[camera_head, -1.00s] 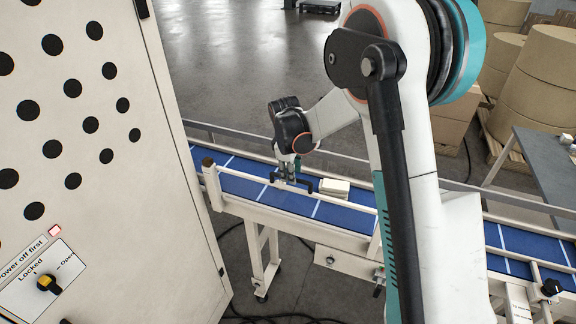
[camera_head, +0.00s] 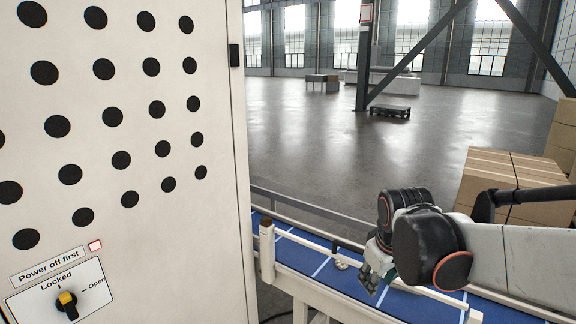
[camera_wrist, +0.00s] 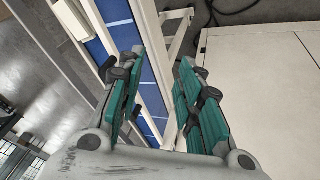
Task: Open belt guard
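A tall white panel with rows of round black holes (camera_head: 130,110), which may be the belt guard, fills the left of the head view and looks closed. On it is a plate (camera_head: 35,302) marked Locked and Open. A label above reads "Power off first". My gripper (camera_head: 374,278) is well right of the panel, over the conveyor's near side. In the wrist view my gripper (camera_wrist: 163,100) has its teal-padded fingers apart, with nothing held between them.
A conveyor with a blue belt (camera_head: 317,262) and white side rail (camera_head: 300,243) runs beside the panel. Strapped cardboard boxes (camera_head: 510,177) stand at the right. The floor behind the conveyor is largely clear, with a dark pallet (camera_head: 390,111) far off.

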